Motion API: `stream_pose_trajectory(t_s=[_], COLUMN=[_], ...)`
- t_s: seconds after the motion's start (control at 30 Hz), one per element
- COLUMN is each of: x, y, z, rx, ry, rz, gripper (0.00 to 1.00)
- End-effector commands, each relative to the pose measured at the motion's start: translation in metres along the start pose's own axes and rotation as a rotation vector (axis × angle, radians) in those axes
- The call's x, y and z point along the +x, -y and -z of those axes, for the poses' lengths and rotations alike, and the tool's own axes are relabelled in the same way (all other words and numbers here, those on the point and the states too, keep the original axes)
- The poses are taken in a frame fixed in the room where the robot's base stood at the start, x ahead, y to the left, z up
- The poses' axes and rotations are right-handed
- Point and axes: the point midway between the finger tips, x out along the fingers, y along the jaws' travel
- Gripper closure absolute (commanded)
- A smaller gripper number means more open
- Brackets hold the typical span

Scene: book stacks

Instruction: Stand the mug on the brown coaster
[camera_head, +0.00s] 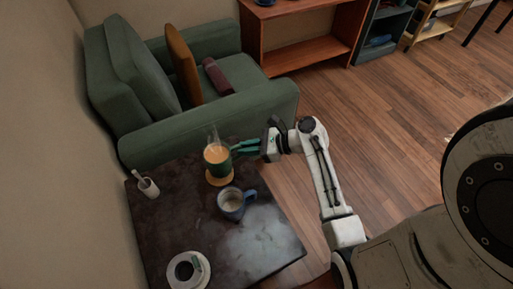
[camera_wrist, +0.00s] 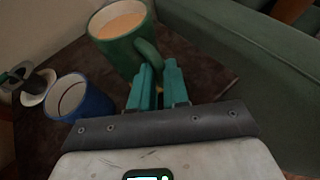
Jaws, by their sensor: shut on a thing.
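A green mug (camera_head: 216,160) with a milky tea-coloured drink is upright over the round brown coaster (camera_head: 221,181) on the dark table. I cannot tell whether its base touches the coaster. Steam rises from it. My gripper (camera_head: 236,149) reaches in from the right, its teal fingers shut on the mug's handle. In the wrist view the fingers of my gripper (camera_wrist: 160,88) close around the handle of the green mug (camera_wrist: 124,42), and the mug looks level. The mug hides the far part of the coaster.
A cup on a saucer (camera_head: 203,276) is at the table's near end. A small white cup (camera_head: 149,188) is at the left edge. A green armchair (camera_head: 200,120) borders the table behind.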

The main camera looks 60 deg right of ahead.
Motion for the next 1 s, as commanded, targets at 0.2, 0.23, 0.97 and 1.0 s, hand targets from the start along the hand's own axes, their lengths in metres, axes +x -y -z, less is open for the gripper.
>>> stream_pose_trajectory(t_s=[0.2,0.23,0.97,1.0], x=[0.011,0.012,0.029,0.029], y=[0.005,0.005,0.007,0.007], z=[0.005,0.006,0.038,0.039], rx=[-0.001,-0.001,-0.001,-0.001], ry=[0.003,0.003,0.003,0.003], rz=[0.002,0.001,0.001,0.001], gripper=[1.0,1.0,1.0,1.0])
